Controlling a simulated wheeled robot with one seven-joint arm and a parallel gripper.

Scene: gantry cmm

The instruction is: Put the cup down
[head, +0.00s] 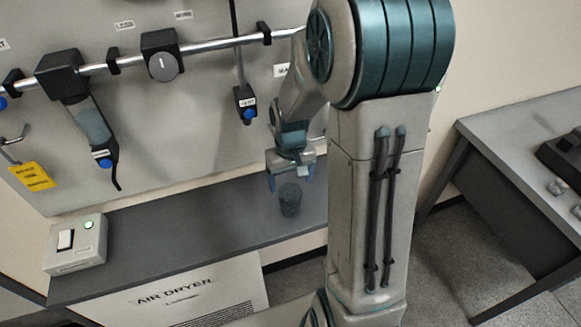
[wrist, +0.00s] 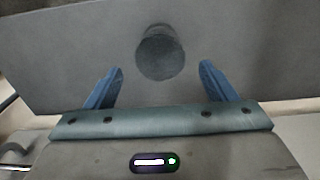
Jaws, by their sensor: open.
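The cup (head: 290,199) is small, dark grey and upright. It appears to stand on the dark grey counter top (head: 190,225). My gripper (head: 290,180) is just above and behind it in the head view, with its blue fingers spread. In the wrist view the cup (wrist: 160,55) shows beyond the open fingertips of my gripper (wrist: 163,75), roughly centred between them. The fingers are apart from the cup and nothing is held.
A switch box (head: 77,244) with a green light stands at the counter's left end. A metal rail (head: 205,48) with hanging black devices runs along the wall panel above. Another table (head: 500,140) stands at the right. The counter around the cup is clear.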

